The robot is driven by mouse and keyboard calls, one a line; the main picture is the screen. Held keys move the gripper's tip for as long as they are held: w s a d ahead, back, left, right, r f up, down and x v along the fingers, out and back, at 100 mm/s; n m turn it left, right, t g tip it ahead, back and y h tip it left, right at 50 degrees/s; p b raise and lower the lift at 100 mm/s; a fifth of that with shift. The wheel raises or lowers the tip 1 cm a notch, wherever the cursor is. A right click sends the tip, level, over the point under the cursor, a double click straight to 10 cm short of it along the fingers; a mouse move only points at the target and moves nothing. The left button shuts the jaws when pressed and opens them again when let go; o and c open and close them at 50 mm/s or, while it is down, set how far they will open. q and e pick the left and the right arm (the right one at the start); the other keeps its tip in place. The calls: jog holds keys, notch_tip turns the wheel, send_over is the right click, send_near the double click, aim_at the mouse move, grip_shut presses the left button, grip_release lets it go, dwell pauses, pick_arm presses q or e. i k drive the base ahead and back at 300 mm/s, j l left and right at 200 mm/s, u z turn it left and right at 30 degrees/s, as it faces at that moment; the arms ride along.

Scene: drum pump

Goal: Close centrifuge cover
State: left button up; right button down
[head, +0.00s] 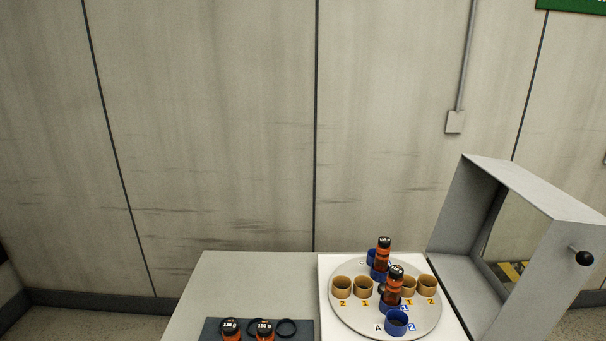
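The centrifuge cover (470,215) is a grey box-like hood that stands tilted open at the right of the head view. A black ball knob (584,258) sticks out from its right side. The round light rotor plate (345,318) lies uncovered to the left of the hood. It carries several tan cups and blue cups. Two orange-brown bottles with dark caps, a rear one (383,255) and a front one (394,287), stand upright in blue cups. Neither of my grippers is in view.
A dark rack (213,326) at the bottom holds two more orange bottles, left (230,331) and right (265,331), and an empty ring (287,328). The grey tabletop (255,275) behind the rack is clear. A panelled wall stands behind.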

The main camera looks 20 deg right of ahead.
aim_at(573, 244)
jog(key=l, duration=3.3)
